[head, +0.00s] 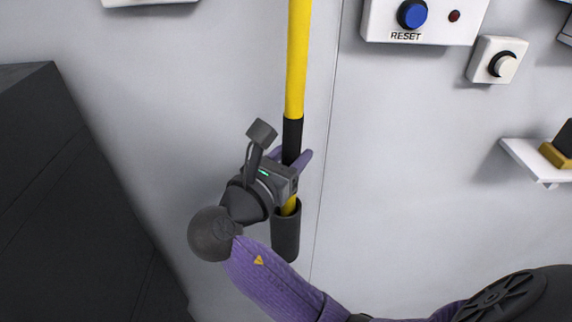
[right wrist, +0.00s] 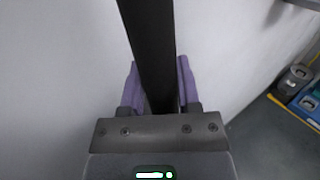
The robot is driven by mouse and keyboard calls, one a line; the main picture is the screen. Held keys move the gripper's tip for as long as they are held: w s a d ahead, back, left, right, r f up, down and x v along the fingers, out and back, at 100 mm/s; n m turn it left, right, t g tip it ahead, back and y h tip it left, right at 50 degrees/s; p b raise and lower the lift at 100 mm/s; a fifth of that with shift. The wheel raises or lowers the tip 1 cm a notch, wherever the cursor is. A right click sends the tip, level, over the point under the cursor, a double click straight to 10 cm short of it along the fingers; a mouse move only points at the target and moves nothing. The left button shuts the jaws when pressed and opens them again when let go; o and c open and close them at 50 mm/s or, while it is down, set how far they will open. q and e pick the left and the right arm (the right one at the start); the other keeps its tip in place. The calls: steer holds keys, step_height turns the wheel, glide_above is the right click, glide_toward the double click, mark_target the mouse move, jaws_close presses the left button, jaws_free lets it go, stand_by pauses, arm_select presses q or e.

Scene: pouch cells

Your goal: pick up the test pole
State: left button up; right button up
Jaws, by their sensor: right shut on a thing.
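The test pole (head: 297,60) is a long yellow rod with a black grip section, standing upright against the light grey wall. Its lower end sits inside a dark tube holder (head: 286,235) on the wall. My right gripper (head: 294,160) is shut on the black grip section, just above the holder. In the right wrist view the black grip (right wrist: 148,50) passes between the two purple fingers of the right gripper (right wrist: 158,85). The pole's bottom end is hidden in the holder. My left gripper is not in view.
A white panel with a blue RESET button (head: 412,14) is on the wall at upper right, with a white knob box (head: 497,60) beside it. A small white shelf (head: 530,160) juts out at right. A dark cabinet (head: 75,200) stands at left.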

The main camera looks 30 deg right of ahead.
jaws_close()
steer(key=shift+r, duration=0.1)
